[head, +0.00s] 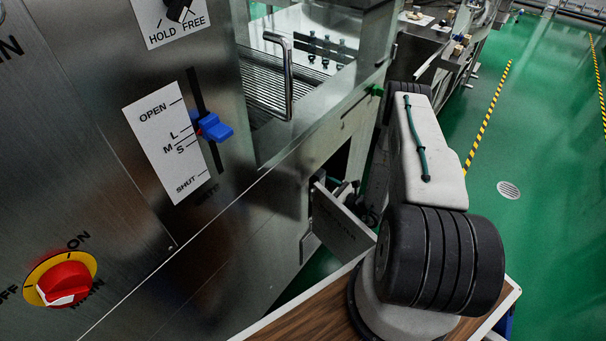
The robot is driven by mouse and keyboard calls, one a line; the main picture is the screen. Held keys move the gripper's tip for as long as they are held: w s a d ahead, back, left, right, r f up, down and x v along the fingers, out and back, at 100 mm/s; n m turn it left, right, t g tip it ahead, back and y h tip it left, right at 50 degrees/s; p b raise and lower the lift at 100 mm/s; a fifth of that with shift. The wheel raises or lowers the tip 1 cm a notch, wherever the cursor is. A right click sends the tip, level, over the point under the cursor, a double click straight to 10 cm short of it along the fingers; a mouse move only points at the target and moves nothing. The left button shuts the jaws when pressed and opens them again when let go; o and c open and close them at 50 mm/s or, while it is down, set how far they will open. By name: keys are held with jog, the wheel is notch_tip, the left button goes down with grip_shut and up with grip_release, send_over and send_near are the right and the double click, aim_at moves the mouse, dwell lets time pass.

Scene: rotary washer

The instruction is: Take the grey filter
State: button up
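I cannot pick out a grey filter for certain in the head view. A low opening in the side of the steel washer (240,215) has a grey flap or plate (342,225) standing out from it at a slant. Small dark parts show just behind this plate, too small and shadowed to name. My arm, with white links and black joints, rises at the right in front of the washer's far end. My gripper cannot be made out; my own arm may hide it.
The washer's front has a red rotary switch (66,281), a blue slider lever (213,127) between M and L marks, and a HOLD/FREE knob (178,9). A metal handle (283,77) stands out beside the glazed chamber. Green floor (540,150) at the right is open.

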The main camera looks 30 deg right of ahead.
aim_at(311, 179)
jog(key=x, duration=0.6)
jog(key=shift+w+f, duration=0.1)
jog(key=shift+w, duration=0.15)
jog(key=c, duration=1.2)
